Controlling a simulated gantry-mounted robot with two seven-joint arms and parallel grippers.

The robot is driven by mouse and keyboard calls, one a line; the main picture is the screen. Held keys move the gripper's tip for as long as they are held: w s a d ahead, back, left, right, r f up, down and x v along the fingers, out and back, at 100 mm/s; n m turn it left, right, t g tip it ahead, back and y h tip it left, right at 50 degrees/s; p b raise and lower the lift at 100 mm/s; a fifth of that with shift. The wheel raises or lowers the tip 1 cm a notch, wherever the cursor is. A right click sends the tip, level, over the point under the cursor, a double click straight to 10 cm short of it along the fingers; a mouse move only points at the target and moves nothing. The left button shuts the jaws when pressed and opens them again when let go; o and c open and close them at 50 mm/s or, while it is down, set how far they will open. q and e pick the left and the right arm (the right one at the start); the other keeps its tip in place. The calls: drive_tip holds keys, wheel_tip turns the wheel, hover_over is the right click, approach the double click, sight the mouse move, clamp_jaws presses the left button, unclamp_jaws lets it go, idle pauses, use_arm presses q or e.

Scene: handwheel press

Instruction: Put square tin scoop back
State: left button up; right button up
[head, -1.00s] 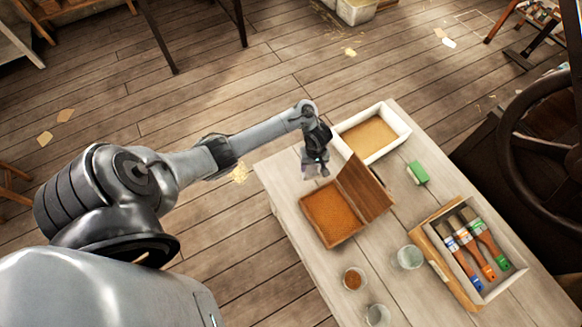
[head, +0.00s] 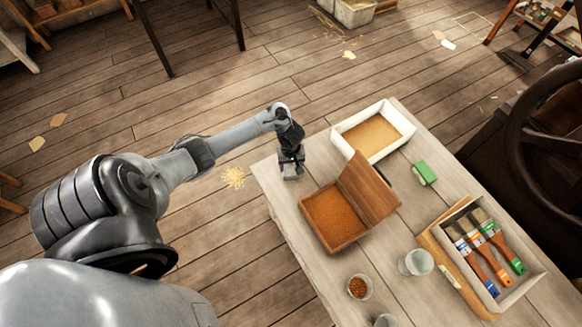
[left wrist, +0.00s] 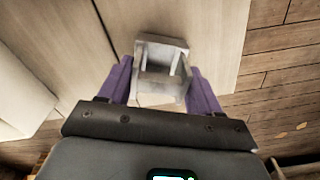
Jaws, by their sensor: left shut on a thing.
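My left gripper (head: 291,160) is over the far left corner of the pale wooden table (head: 290,215). It is shut on the square tin scoop (left wrist: 162,62), a grey metal box shape that sits between the two purple fingers in the left wrist view. In the head view the scoop (head: 291,173) shows as a small grey shape below the fingers, low over the table top or touching it; I cannot tell which. The open wooden box (head: 313,231) with orange-brown grains lies to the right of and nearer than the gripper. My right gripper is not in view.
A white tray (head: 341,146) with tan contents stands right of the gripper. The wooden box's raised lid (head: 370,190) stands beside it.

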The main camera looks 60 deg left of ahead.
use_arm(q)
drive_tip(key=shift+f, duration=0.3)
drive_tip(key=o, duration=1.1)
drive_tip(key=shift+c, duration=0.2)
